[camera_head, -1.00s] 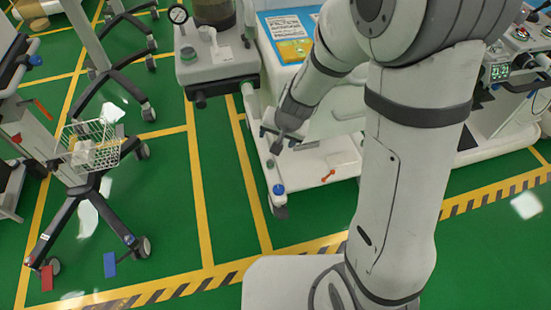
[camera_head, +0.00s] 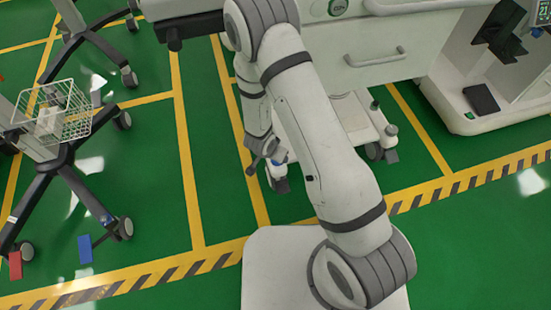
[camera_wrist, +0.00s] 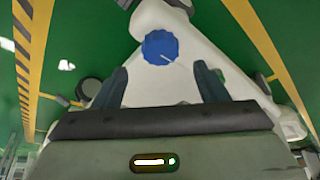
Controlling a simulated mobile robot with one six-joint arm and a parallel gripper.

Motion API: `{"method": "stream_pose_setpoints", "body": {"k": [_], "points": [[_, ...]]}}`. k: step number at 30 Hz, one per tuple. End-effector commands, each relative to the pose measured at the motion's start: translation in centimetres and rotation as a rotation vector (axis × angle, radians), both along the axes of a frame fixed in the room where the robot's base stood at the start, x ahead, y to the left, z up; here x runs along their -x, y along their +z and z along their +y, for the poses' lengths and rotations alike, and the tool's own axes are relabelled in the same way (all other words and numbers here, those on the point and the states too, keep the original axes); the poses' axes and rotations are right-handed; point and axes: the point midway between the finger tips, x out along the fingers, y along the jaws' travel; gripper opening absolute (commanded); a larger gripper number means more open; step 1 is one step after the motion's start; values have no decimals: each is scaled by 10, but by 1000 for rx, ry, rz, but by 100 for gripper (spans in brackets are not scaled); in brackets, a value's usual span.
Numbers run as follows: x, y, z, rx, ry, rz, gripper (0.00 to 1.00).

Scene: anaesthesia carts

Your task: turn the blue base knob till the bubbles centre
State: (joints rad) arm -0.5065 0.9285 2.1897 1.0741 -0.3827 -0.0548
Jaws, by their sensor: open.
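The blue base knob (camera_wrist: 160,47) shows round and ribbed, with a pale line on its face, on the white cart base (camera_wrist: 185,85) in the wrist view. My gripper (camera_wrist: 161,78) is open, its two dark fingers apart. The knob lies beyond the fingertips, roughly centred between them, and nothing is held. I can make out no bubbles; a small green spot (camera_wrist: 222,76) sits near the right finger.
Above the base is the white cart body with a drawer (camera_head: 375,57). A stand with a wire basket (camera_head: 75,125) and dark wheeled legs is at the left. Another white machine (camera_head: 460,100) is at the right. Green floor is open between the stand and cart.

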Motion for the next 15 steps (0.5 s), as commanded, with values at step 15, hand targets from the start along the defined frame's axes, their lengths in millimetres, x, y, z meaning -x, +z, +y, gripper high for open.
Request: {"method": "stream_pose_setpoints", "body": {"k": [15], "points": [[-18,-53,-8,-1,6,0,66]]}}
